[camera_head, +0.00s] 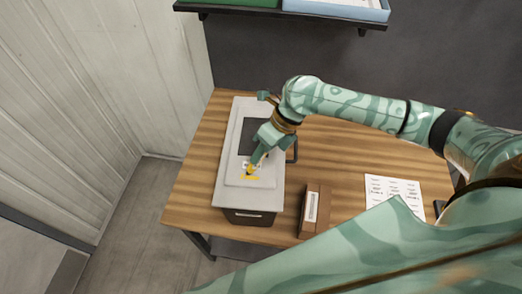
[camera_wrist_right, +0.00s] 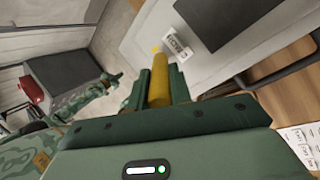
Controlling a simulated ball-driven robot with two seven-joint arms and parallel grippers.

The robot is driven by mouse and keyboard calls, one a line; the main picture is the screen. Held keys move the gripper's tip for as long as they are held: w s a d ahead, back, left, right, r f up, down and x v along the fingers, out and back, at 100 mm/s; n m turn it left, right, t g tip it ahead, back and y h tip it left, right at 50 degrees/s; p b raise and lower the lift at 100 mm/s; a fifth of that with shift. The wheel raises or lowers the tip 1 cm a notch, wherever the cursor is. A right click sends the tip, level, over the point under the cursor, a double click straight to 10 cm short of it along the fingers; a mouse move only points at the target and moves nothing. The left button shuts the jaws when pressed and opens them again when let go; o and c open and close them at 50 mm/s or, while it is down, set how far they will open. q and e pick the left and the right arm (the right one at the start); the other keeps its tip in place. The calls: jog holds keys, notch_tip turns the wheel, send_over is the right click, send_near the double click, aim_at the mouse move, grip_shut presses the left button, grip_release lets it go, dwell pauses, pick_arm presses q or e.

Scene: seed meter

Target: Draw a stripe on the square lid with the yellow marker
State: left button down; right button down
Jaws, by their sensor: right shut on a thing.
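My right gripper (camera_head: 256,160) is shut on the yellow marker (camera_wrist_right: 160,80), over the near part of the pale grey lid (camera_head: 232,181). In the right wrist view the marker sticks out between the fingers toward the lid (camera_wrist_right: 140,38). A small yellow patch (camera_head: 250,178) shows by the tip, beside a white printed label (camera_wrist_right: 176,44). I cannot tell whether the tip touches the lid. At the left of the right wrist view a patterned arm ends in dark fingers, seemingly my left gripper (camera_wrist_right: 115,78); its opening is unclear.
The lid is on a box with a dark brown front (camera_head: 248,217) and has a dark panel (camera_wrist_right: 222,20). A brown block with a white strip (camera_head: 312,206) and a printed sheet (camera_head: 393,190) lie to the right on the wooden table (camera_head: 340,160). A shelf (camera_head: 280,14) is behind.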

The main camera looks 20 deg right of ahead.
jog(key=shift+s+d, duration=0.2)
jog(key=shift+d, duration=0.2)
jog(key=shift+s+d, duration=0.1)
jog(key=shift+d, duration=0.1)
dwell(0.3)
jog(key=shift+s+d+p, duration=0.4)
jog(key=shift+s+d, duration=0.1)
jog(key=shift+d, duration=0.4)
dwell(1.0)
jog(key=shift+r, duration=0.1)
notch_tip(320, 180, up, 6)
jog(key=p, duration=0.5)
dwell(0.5)
